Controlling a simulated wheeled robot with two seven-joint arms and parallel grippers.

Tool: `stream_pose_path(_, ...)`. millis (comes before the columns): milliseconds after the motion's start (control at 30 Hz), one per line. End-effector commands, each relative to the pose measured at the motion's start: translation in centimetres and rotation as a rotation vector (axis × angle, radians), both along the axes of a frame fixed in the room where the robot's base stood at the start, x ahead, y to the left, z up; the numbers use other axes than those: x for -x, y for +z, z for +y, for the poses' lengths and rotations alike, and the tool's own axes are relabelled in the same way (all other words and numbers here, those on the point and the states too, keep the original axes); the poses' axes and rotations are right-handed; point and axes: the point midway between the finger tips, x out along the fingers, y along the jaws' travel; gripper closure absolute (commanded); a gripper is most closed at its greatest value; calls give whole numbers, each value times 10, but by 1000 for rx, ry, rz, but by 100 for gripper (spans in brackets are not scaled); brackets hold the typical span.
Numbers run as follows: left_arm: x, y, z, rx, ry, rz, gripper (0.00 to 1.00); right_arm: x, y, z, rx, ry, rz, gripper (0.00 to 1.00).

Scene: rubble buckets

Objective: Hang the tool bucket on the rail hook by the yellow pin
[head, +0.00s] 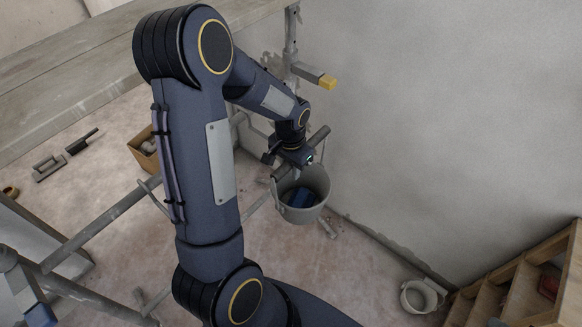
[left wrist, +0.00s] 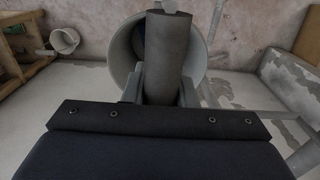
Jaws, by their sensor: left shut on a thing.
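The grey tool bucket (head: 303,214) hangs in the air near the middle of the head view, with something blue (head: 301,196) inside. My left gripper (head: 298,160) is above it, shut on the bucket's thick dark handle grip (head: 320,138). In the left wrist view the grip (left wrist: 168,50) sits between the fingers, with the bucket (left wrist: 122,62) beyond it. A yellow-tipped bracket (head: 327,82), seemingly the yellow pin, sticks out from an upright pole above and right of the gripper. The hook's shape is too small to tell. My right gripper is out of view.
A second bucket (head: 421,294) stands on the floor by the wall, beside a wooden shelf (head: 521,283). Scaffold tubes (head: 110,217) cross the left side. Planks (head: 70,88) run along the upper left. A tan box (head: 145,149) and hand tools (head: 82,142) lie left.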

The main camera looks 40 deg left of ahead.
Motion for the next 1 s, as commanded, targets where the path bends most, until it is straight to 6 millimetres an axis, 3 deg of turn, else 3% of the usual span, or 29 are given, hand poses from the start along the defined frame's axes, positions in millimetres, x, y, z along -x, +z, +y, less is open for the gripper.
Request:
stream_pose_path(733,-2,0,26,-1,1,-1,100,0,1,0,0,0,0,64)
stream_pose_path(1000,-2,-1,24,0,0,-1,100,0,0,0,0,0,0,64)
